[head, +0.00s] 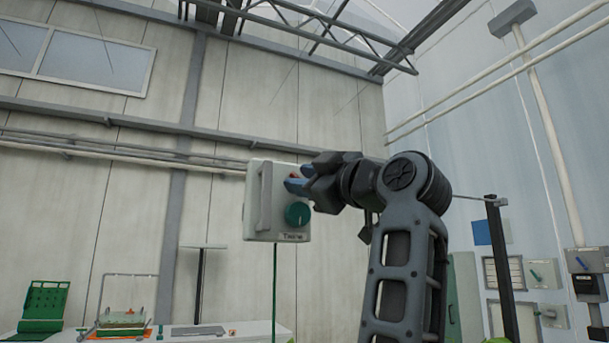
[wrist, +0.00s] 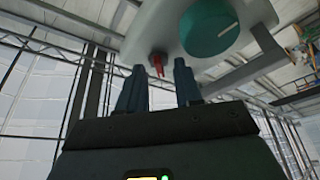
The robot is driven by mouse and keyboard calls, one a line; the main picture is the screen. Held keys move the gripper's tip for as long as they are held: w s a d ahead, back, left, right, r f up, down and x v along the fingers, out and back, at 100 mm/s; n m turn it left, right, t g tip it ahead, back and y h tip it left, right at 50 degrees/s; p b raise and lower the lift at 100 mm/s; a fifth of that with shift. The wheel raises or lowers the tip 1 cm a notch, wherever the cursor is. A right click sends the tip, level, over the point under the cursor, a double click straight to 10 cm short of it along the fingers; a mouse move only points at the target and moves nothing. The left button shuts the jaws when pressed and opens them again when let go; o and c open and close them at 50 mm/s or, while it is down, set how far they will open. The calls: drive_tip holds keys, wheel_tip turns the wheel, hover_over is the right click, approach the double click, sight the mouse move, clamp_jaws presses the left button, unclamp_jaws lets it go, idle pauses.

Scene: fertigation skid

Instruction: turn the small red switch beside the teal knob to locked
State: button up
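A pale box (head: 260,222) with a bar handle on its left stands on a thin green post. The teal knob (head: 297,214) is on its face, with a partly legible label below. The small red switch (wrist: 158,63) sits beside the teal knob (wrist: 209,27) in the wrist view; in the head view only a bit of red shows behind my fingers. My gripper (head: 297,178) is at the box's upper right. In the wrist view my gripper (wrist: 160,82) has its blue fingers apart, with the switch just beyond the gap between their tips. Contact cannot be told.
A bench (head: 265,331) with a green rack (head: 45,302) and a small tray frame (head: 122,318) stands low at the left. Panels with levers (head: 543,273) hang on the right wall. The air left of the box looks free.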

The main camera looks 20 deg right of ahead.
drive_tip(key=shift+w, duration=0.1)
clamp_jaws()
drive_tip(key=shift+m, duration=0.3)
drive_tip(key=shift+a+m+h+p, duration=0.25)
drive_tip(key=shift+m+h, duration=1.7)
drive_tip(key=shift+m, duration=2.15)
drive_tip(key=shift+a+m+h+p, duration=0.1)
drive_tip(key=shift+m+h+p, duration=0.3)
drive_tip(key=shift+m+h, duration=2.6)
drive_tip(key=shift+a+m+h+p, duration=0.25)
drive_tip(key=shift+m+h, duration=0.6)
drive_tip(key=shift+m, duration=4.35)
drive_tip(key=shift+r+m, duration=0.1)
drive_tip(key=shift+m, duration=0.2)
unclamp_jaws()
drive_tip(key=shift+d, duration=0.1)
drive_tip(key=b+v, duration=0.2)
drive_tip(key=v, duration=0.6)
